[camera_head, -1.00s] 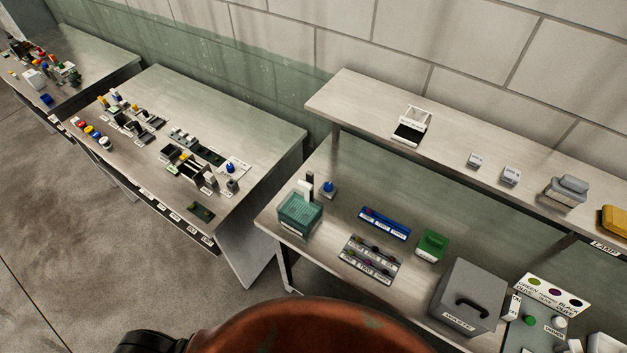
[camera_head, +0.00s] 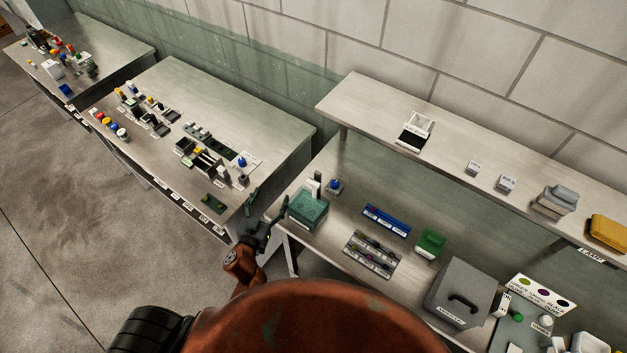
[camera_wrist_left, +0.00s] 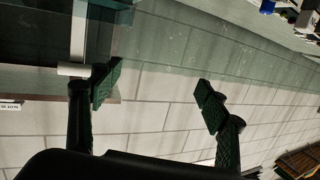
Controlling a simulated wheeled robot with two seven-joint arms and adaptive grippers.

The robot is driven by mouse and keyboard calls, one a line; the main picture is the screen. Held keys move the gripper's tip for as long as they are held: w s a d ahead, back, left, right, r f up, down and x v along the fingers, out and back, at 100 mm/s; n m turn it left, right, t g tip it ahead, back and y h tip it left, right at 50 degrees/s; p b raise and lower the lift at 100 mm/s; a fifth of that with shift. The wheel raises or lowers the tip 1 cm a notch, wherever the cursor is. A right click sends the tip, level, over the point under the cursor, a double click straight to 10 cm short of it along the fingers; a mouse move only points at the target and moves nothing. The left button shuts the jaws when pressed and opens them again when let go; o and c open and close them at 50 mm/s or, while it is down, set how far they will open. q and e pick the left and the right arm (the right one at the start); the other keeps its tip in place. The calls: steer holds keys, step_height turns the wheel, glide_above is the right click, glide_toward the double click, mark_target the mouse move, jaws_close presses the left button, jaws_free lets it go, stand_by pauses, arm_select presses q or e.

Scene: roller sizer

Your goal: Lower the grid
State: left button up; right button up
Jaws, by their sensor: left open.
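A teal box with a ribbed or grid-like top (camera_head: 308,208) stands at the near left corner of the right-hand workbench. A white upright piece (camera_head: 306,186) and a dark post stand at its back. My left gripper (camera_head: 269,203) is open and empty, just left of the teal box, off the bench's left edge. In the left wrist view the open fingers (camera_wrist_left: 157,92) have nothing between them. A teal see-through part (camera_wrist_left: 130,25) and a white bar with a round white end (camera_wrist_left: 73,69) show near the left finger. I cannot tell whether that finger touches the white end.
A blue-topped knob (camera_head: 334,186) stands behind the teal box. A blue rack (camera_head: 386,221), a labelled tray (camera_head: 371,252), a green box (camera_head: 430,243) and a grey case (camera_head: 462,292) lie to the right. A raised shelf (camera_head: 450,140) runs behind. A gap separates the left bench (camera_head: 270,120).

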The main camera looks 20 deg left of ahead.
mark_target(312, 184)
arm_select(q)
steer(key=d+r+h, duration=0.1)
steer(key=d, duration=0.1)
steer(key=d+r+m+h, duration=0.1)
steer(key=d+r, duration=0.1)
steer(key=w+d+r+m+t+h, duration=0.1)
steer(key=d, duration=0.1)
steer(key=shift+r, duration=0.25)
steer(key=w+d+h, duration=0.1)
steer(key=w+d, duration=0.1)
steer(key=w+d+m+h, duration=0.1)
steer(key=w+d, duration=0.1)
steer(key=w+d+f+h, duration=0.1)
steer(key=w+d, duration=0.1)
steer(key=shift+d+m+p, duration=0.3)
steer(key=shift+d+p, duration=0.1)
steer(key=shift+w+d, duration=0.2)
steer(key=shift+w, duration=0.4)
steer(key=shift+f, duration=0.1)
arm_select(e)
steer(key=shift+a+r, duration=0.3)
steer(key=shift+r, duration=0.2)
arm_select(q)
steer(key=shift+c, duration=0.4)
arm_select(e)
steer(key=shift+w, duration=0.1)
